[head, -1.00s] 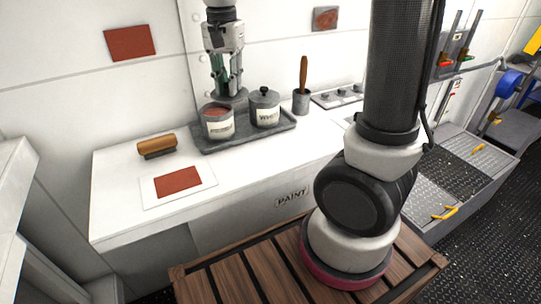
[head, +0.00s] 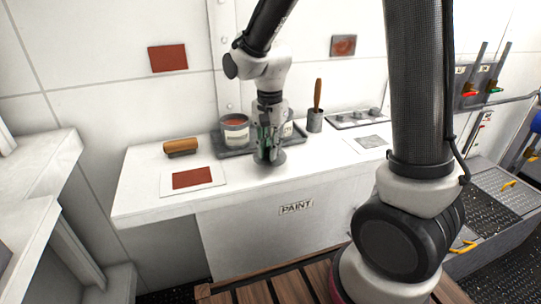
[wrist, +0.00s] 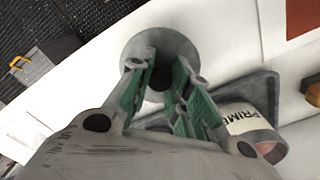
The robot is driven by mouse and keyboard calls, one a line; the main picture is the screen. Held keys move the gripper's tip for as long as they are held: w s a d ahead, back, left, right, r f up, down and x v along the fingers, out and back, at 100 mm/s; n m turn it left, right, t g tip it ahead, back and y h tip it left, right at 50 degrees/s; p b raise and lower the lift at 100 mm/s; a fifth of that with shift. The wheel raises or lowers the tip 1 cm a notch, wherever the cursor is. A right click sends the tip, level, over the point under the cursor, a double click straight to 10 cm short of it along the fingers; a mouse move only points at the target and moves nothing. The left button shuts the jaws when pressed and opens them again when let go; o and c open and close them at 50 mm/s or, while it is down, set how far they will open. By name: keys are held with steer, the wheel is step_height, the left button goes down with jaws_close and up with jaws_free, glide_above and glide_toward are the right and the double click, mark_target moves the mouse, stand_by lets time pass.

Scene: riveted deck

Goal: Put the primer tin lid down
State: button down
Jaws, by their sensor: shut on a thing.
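The primer tin lid (head: 270,160) is a grey disc low over the white bench top, in front of the tray. My gripper (head: 266,146) is shut on it from above. In the wrist view the lid (wrist: 176,45) shows between and beyond the green finger pads of my gripper (wrist: 162,75). I cannot tell whether the lid touches the bench. The open primer tin (head: 235,133), with reddish paint inside, stands on the tray to the left; its label shows in the wrist view (wrist: 245,120).
A wooden-handled roller or brush (head: 181,147) and a red sample card (head: 192,178) lie to the left. A brush pot (head: 315,120) stands behind right. The bench front right (head: 335,165) is clear.

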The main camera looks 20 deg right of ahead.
steer(key=shift+f, duration=1.15)
steer(key=shift+f, duration=0.1)
steer(key=c, duration=1.3)
jaws_free()
step_height(320, 180, up, 12)
steer(key=s+d+r+n+t, duration=0.1)
steer(key=s+d+r+n, duration=0.1)
steer(key=s+d, duration=0.3)
steer(key=s+d+r+n+t, duration=0.2)
steer(key=s+d+n, duration=0.2)
steer(key=s, duration=0.3)
steer(key=s+d+r+n+t, duration=0.1)
steer(key=s+d+r+n, duration=0.1)
steer(key=s+d, duration=0.4)
steer(key=shift+s+n+t, duration=0.3)
steer(key=shift+s+n, duration=0.2)
